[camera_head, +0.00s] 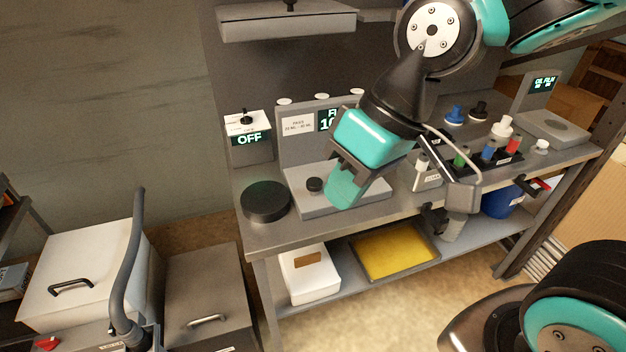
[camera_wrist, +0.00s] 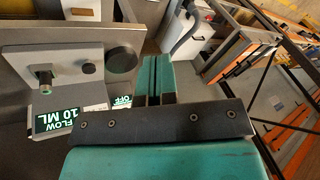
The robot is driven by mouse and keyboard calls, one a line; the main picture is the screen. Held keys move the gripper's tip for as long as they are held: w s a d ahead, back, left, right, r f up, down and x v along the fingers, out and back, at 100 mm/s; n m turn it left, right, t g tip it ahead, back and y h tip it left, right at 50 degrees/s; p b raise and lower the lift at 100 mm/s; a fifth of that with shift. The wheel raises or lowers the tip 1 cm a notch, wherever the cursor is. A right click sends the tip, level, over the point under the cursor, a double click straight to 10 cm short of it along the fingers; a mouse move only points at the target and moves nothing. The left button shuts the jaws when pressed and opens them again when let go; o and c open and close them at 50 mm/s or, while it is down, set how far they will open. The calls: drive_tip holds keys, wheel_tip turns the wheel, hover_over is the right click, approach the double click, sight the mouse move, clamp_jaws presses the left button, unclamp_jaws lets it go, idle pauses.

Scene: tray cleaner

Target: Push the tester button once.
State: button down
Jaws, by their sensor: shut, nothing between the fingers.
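The tester is a grey unit with a flat base (camera_head: 350,204) and an upright panel with a lit display, partly hidden by my gripper (camera_head: 344,193). A round black button (camera_head: 314,185) stands on the base, just left of my fingers. In the wrist view, the tester base (camera_wrist: 62,52) carries this dark button (camera_wrist: 88,68) and a short cylinder with a green tint (camera_wrist: 44,74). The display (camera_wrist: 58,119) reads FLOW 10 ML. My gripper (camera_wrist: 155,78) is shut and empty. It is apart from the black button; its height over the base is unclear.
A black disc (camera_head: 265,201) lies left of the tester. A box with an OFF display (camera_head: 248,138) stands behind it. A rack of coloured bottles (camera_head: 488,149) stands to the right. A yellow tray (camera_head: 394,251) and a white box (camera_head: 310,274) are on the lower shelf.

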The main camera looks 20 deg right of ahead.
drive_tip(key=w+d+f+m+t+p, duration=0.1)
drive_tip(key=w+f+m+t, duration=0.25)
drive_tip(key=w, duration=1.25)
drive_tip(key=m+t+p, duration=0.1)
drive_tip(key=m+t, duration=0.2)
drive_tip(key=m, duration=0.1)
hover_over(316, 181)
wheel_tip(316, 181, down, 6)
drive_tip(key=r, duration=0.1)
drive_tip(key=shift+d+f, duration=0.1)
drive_tip(key=shift+f, duration=0.15)
drive_tip(key=shift+f, duration=0.15)
wheel_tip(316, 181, down, 8)
drive_tip(key=b, duration=0.6)
drive_tip(key=shift+f+b, duration=0.25)
drive_tip(key=shift+b, duration=0.05)
drive_tip(key=shift+f+b, duration=0.35)
drive_tip(key=shift+f, duration=0.05)
